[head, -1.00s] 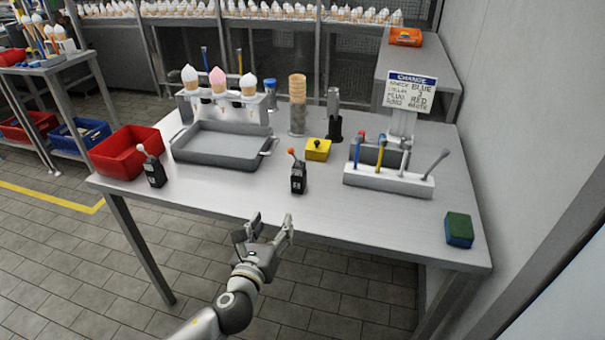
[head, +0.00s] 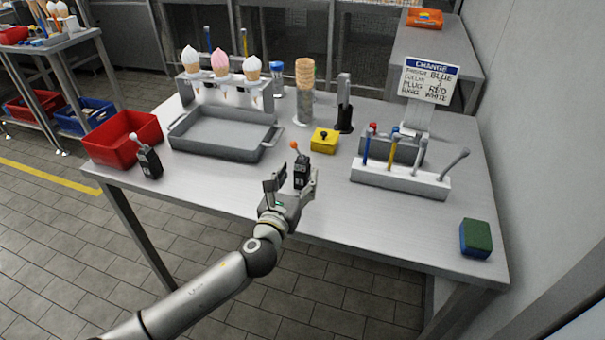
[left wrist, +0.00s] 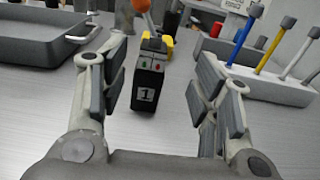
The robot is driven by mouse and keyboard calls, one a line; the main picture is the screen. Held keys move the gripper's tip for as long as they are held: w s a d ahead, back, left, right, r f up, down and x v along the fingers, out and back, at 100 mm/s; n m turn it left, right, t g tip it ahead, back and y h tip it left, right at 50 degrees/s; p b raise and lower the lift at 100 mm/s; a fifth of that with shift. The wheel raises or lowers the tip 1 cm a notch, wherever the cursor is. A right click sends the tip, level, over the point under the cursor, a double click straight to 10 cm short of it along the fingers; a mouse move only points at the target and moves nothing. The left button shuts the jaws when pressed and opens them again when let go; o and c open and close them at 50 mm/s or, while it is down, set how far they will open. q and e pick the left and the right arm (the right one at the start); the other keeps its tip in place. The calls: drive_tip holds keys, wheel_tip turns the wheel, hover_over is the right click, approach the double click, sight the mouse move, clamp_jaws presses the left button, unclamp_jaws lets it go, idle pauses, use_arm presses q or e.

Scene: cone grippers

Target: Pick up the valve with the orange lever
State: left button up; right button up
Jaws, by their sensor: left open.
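The valve with the orange lever (head: 301,168) is a small black block standing upright on the steel table. In the left wrist view the valve (left wrist: 148,84) shows a "1" label and red and green marks, with its orange ball near the top edge. My left gripper (head: 291,186) is open and empty at the table's front. Its fingers (left wrist: 160,85) stand to either side of the valve, which is nearer the left finger in the wrist view. A similar black valve with a white-grey lever (head: 148,161) stands at the left.
A grey tray (head: 181,147) and red bin (head: 95,149) are on the left. A yellow box (head: 324,143) is behind the valve. A white tool rack (head: 400,181) is right, and a green-blue sponge (head: 476,238) sits at the right edge.

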sight(300, 165)
use_arm(q)
drive_tip(key=shift+a+x, duration=0.15)
drive_tip(key=shift+x, duration=1.15)
drive_tip(key=shift+a+x, duration=0.2)
drive_tip(key=shift+x, duration=1.05)
drive_tip(key=shift+w, duration=0.1)
drive_tip(key=shift+c, duration=0.2)
clamp_jaws()
drive_tip(key=shift+r, duration=0.15)
